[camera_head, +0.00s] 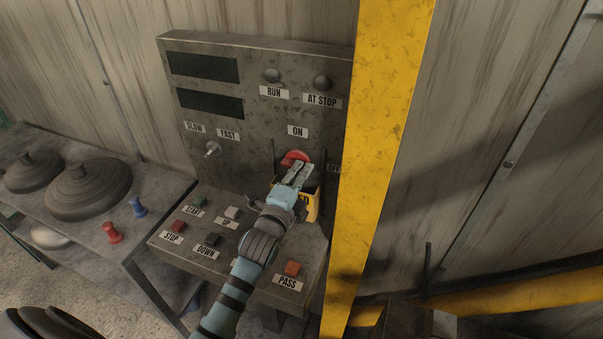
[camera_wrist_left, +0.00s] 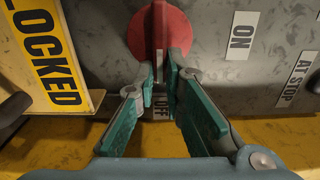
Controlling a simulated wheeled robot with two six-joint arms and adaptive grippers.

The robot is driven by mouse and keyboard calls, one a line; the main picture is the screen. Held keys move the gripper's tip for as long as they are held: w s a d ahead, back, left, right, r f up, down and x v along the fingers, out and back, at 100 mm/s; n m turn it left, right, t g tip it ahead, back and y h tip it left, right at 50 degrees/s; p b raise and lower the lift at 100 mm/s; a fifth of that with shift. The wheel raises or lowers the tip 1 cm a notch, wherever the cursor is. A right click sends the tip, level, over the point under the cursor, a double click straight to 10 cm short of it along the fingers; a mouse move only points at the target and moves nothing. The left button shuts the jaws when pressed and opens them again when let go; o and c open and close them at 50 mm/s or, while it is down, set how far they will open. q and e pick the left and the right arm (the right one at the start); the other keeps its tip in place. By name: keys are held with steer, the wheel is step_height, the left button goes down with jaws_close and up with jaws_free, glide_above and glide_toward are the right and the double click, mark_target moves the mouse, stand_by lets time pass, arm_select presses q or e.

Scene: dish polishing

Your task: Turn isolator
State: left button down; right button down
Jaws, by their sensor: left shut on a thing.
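The isolator is a round red knob (camera_head: 293,157) on the upright grey panel, below the "ON" label (camera_head: 297,131). The "OFF" label (camera_head: 334,169) is to its right, partly hidden by the yellow post. In the left wrist view, the red knob (camera_wrist_left: 180,30) has a raised handle that runs upright, in line with the "OFF" label (camera_wrist_left: 160,103) between my fingers; the "ON" label (camera_wrist_left: 242,35) is at the right. My left gripper (camera_head: 296,170), also seen in the left wrist view (camera_wrist_left: 160,68), is shut on the handle. My right gripper is not in view.
A yellow post (camera_head: 378,150) stands close right of my left gripper. A yellow "LOCKED" sign (camera_wrist_left: 45,50) is beside it. The lower console has several buttons, including red "STOP" (camera_head: 178,226) and orange "PASS" (camera_head: 292,268). A side table (camera_head: 150,196) at left holds dark discs.

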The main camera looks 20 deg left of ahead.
arm_select(q)
steer(key=c, duration=1.7)
jaws_free()
steer(key=s, duration=1.2)
steer(key=shift+d, duration=0.4)
